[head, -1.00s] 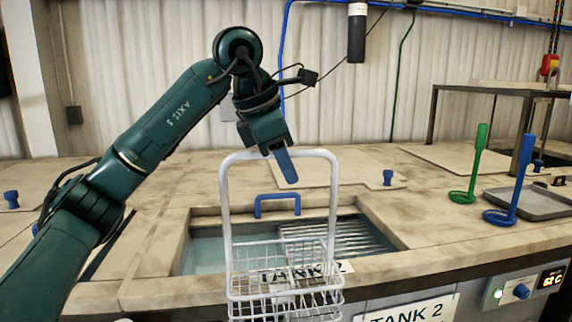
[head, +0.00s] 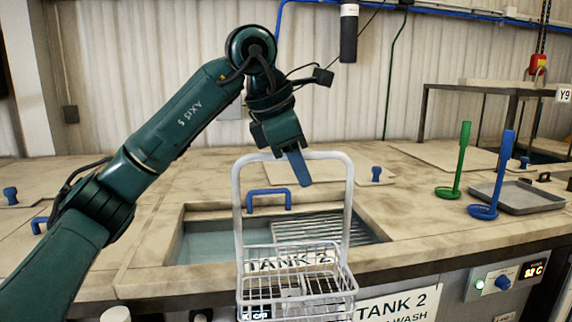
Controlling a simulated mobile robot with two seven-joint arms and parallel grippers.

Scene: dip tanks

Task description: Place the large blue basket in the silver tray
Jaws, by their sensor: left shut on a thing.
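My left gripper (head: 296,165) is shut on the top bar of a tall handle on a pale grey wire basket (head: 297,283). The basket hangs upright in front of the counter edge, below the gripper. No large blue wire basket shows. A blue long-handled piece with a ring foot (head: 503,165) stands on the counter at the right. The silver tray (head: 535,202) lies flat just right of that piece and looks empty. The gripper and basket are well left of the tray. My right gripper is not in view.
A sunken tank (head: 200,245) with water and a ribbed slope lies behind the basket; a blue handle (head: 269,192) stands at its back. A green long-handled piece (head: 457,165) stands near the blue one. A framed stand (head: 425,110) is behind. Counter between tank and tray is mostly clear.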

